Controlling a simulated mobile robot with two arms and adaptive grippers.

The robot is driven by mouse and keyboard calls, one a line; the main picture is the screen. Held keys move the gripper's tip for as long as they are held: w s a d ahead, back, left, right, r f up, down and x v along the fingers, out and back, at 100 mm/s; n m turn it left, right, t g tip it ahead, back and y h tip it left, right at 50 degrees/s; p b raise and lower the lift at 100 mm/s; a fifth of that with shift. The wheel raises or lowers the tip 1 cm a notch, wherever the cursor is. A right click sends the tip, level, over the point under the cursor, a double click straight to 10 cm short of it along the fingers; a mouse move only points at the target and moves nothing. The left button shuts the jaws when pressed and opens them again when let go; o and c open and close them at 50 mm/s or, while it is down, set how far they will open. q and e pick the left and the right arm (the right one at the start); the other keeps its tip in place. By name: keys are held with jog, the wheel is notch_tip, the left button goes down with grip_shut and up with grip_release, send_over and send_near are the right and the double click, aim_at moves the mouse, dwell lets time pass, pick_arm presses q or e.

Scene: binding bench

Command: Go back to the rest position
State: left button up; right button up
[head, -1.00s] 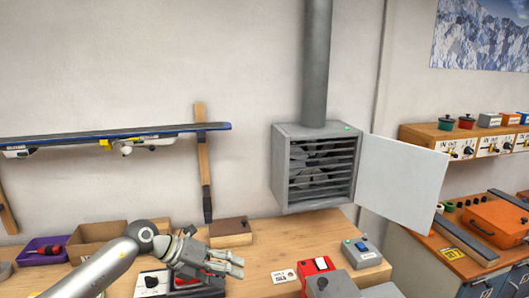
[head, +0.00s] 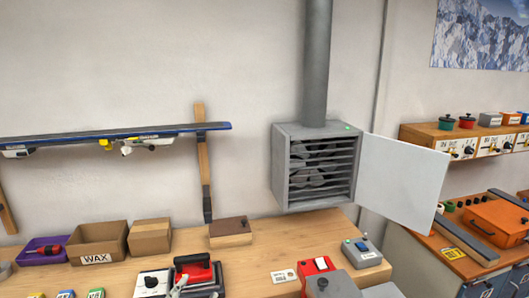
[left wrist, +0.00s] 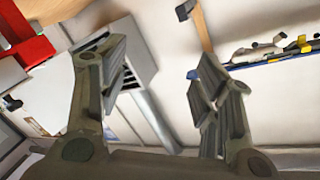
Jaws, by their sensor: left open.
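My left gripper (left wrist: 158,78) shows in the left wrist view with its two fingers wide apart and nothing between them. Behind the fingers, tilted in that view, are the grey vent box and, at the upper right, the blue ski (left wrist: 275,58). The left arm and hand are out of the head view. My right gripper shows in neither view.
A ski (head: 75,140) rests on the wall rack.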

pick_arm(q)
jog(key=s+a+f+n+g+y, duration=0.1)
jog(key=s+a+f+n+g, duration=0.15)
jog(key=s+f, duration=0.3)
jog(key=s+a+f+n+g+y, duration=0.1)
jog(key=s+a+f+n+g, duration=0.1)
jog(key=s+f+g, duration=0.3)
jog(key=s+f+n+g+h, duration=0.1)
jog(key=s+f+g, duration=0.2)
jog(key=s, duration=0.6)
jog(key=s+f+n+g, duration=0.1)
jog(key=s+f+g, duration=0.15)
jog(key=s, duration=0.55)
notch_tip(320, 180, down, 31)
jog(key=s+g+b, duration=0.1)
jog(key=s+b, duration=0.1)
jog(key=b, duration=0.3)
jog(key=s+a+f+b, duration=0.1)
jog(key=s+f+b, duration=0.1)
jog(key=s+f, duration=0.6)
jog(key=s+a+f+g+b, duration=0.1)
jog(key=s+a+f+b, duration=0.1)
jog(key=s+f, duration=0.7)
notch_tip(320, 180, down, 5)
jog(key=shift+s+f+m+g+b, duration=0.15)
jog(key=shift+m+g+b, duration=0.15)
jog(key=shift+m+b, duration=0.25)
